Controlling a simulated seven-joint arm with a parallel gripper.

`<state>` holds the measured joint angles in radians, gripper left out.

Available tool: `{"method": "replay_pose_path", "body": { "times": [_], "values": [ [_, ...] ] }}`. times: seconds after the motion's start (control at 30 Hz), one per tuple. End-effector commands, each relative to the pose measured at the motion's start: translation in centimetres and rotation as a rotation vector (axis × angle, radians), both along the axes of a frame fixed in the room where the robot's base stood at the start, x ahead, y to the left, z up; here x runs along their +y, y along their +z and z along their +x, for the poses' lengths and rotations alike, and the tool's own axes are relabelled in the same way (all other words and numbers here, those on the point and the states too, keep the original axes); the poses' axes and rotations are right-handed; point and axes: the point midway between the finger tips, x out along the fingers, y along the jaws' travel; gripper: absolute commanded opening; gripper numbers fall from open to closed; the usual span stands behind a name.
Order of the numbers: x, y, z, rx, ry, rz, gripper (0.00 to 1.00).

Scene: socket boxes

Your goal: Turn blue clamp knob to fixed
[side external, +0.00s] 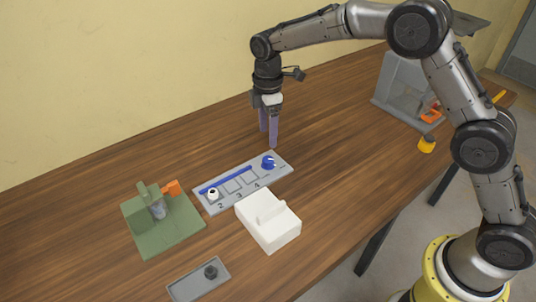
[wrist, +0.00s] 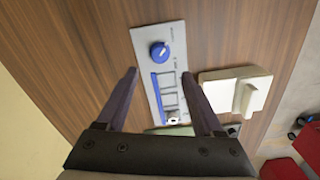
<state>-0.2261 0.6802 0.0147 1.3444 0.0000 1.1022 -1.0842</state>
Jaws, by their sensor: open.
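The blue clamp knob (side external: 268,162) sits at the right end of a light grey panel (side external: 213,207) in the side view. In the wrist view the blue knob (wrist: 159,51) is near the panel's upper end, with a pale pointer mark on it. A blue bar (side external: 226,180) runs along the panel beside numbered squares. A white round part with a dark centre (side external: 213,194) is at the panel's left end. My gripper (side external: 268,140) is open and empty, pointing down above the table just behind the panel, apart from the knob. Its two fingers straddle the panel in the wrist view (wrist: 163,75).
A white box (side external: 268,228) stands close in front of the panel. A green fixture (side external: 162,232) with an orange part is at left, and a grey tray (side external: 199,281) at front. A grey stand (side external: 400,88) and a yellow-orange object (side external: 427,145) are at right. Table behind the panel is clear.

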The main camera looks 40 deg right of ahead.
Motion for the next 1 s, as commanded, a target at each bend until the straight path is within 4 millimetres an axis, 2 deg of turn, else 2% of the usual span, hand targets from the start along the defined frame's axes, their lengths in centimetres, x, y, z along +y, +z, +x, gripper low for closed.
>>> {"method": "replay_pose_path", "body": {
  "times": [0.03, 0.2, 0.4, 0.6, 0.9, 1.0],
  "values": [
    [-0.1, -1.2, -0.1, 0.006, -0.001, -0.002, 0.69],
    [0.0, -4.5, -0.1, 0.004, -0.001, -0.001, 0.69],
    [0.0, -7.4, -0.1, 0.002, -0.001, 0.0, 0.69],
    [0.0, -8.7, -0.1, 0.001, -0.001, -0.001, 0.69],
    [0.0, -8.9, 0.0, 0.0, -0.001, 0.0, 0.69],
    [0.0, -8.9, 0.0, 0.0, -0.001, 0.0, 0.51]
  ]
}}
